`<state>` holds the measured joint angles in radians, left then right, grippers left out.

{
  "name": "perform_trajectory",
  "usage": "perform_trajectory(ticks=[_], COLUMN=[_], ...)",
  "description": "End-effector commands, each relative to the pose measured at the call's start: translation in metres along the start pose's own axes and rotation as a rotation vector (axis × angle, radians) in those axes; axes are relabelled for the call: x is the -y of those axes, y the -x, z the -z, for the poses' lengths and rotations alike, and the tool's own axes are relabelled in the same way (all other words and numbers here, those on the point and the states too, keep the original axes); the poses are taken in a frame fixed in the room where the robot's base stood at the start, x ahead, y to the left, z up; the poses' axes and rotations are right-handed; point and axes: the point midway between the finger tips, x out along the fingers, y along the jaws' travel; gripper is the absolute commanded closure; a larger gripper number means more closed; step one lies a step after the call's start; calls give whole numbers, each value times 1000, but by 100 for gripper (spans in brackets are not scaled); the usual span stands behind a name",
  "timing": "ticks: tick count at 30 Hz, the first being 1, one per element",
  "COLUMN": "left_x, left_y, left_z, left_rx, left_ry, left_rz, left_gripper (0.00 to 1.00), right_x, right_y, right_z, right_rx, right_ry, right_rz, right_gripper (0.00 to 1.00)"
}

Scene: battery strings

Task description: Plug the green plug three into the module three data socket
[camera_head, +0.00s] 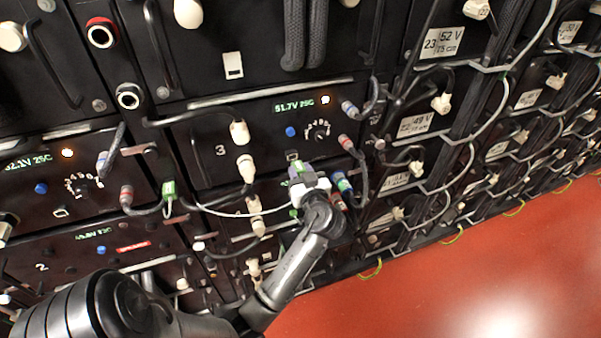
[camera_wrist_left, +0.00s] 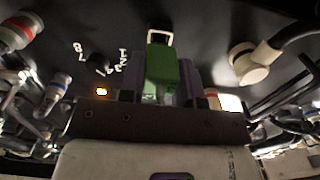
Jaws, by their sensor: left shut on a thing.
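My left gripper (camera_head: 297,180) is shut on the green plug (camera_head: 295,169), in front of the lower part of the module three panel (camera_head: 220,172), which bears a white "3". In the left wrist view the green plug (camera_wrist_left: 161,68) sits between the fingers (camera_wrist_left: 162,90), its front end pointing at the panel. The module three data socket (camera_head: 292,155) is a small pale-rimmed opening just above the plug. In the wrist view the socket (camera_wrist_left: 160,37) lies straight beyond the plug's tip. I cannot tell whether they touch. The right gripper is not in view.
A white cable connector (camera_head: 240,133) and another below it (camera_head: 246,168) stand left of the socket. Red and blue banded connectors (camera_head: 346,143) stand to the right. Cables hang around the gripper.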

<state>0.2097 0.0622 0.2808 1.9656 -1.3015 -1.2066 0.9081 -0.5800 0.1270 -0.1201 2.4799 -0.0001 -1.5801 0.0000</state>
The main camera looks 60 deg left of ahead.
Motion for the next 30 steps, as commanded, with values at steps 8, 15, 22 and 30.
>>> perform_trajectory(ticks=[8,15,22,30], left_x=[0,0,0,0], left_y=[-6,-11,-17,-23], left_z=[0,0,0,0], left_rx=[0,-1,0,0], left_ry=[0,1,1,0], left_rz=[0,1,0,0], left_gripper=[97,97,97,97], right_x=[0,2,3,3], right_y=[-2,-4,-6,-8], right_z=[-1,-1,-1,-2], right_rx=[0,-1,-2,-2], right_ry=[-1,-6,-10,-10], right_rz=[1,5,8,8], right_gripper=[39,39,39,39])
